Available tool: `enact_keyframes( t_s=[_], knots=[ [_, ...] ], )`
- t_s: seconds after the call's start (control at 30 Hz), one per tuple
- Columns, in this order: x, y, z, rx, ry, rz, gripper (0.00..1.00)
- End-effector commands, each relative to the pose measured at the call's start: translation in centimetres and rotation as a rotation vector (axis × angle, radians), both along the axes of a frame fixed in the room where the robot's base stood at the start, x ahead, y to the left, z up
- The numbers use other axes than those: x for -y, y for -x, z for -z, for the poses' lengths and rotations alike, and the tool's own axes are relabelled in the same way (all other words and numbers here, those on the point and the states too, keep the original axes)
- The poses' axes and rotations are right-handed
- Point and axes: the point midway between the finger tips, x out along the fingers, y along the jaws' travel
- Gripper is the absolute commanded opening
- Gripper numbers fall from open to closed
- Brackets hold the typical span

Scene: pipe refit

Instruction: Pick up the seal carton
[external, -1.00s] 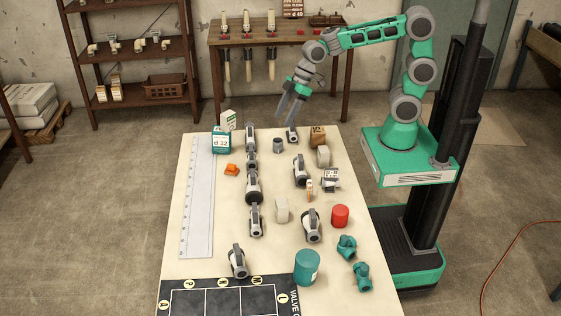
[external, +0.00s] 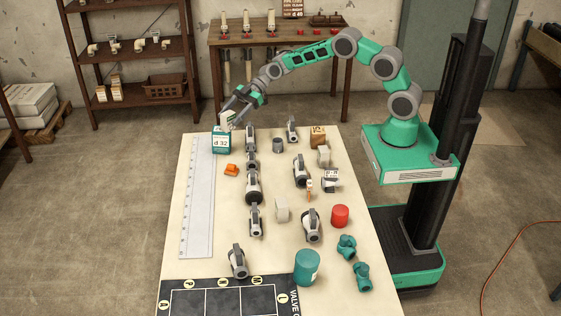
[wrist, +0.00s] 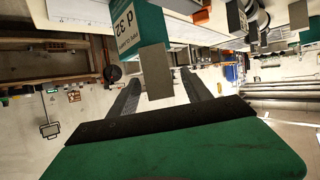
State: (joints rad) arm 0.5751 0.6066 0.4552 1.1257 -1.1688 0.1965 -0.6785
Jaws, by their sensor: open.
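A teal carton with a white label reading "d 32" (external: 222,146) stands upright at the far left corner of the table. In the wrist view the teal carton (wrist: 122,28) shows upside down, partly hidden by a grey finger pad. I see nothing held.
A long white ruler (external: 197,200) lies along the left edge. An orange piece (external: 231,170) and a row of grey-white valves (external: 252,160) lie nearby. A brown box (external: 318,136) and a grey cup-like piece (external: 278,145) stand further right.

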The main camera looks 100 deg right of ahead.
Motion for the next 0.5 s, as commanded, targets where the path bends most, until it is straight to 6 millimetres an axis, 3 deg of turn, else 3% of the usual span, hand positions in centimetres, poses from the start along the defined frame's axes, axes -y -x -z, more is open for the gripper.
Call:
enact_keyframes(
  t_s=[0.1,0.3,0.5],
  knots=[
    [-1.13,-1.07,0.54,0.000,0.000,-0.001,0.57],
    [-1.14,-1.14,0.71,0.000,0.001,0.001,0.57],
    [-1.14,-1.12,0.71,-0.001,0.000,0.000,0.41]
  ],
)
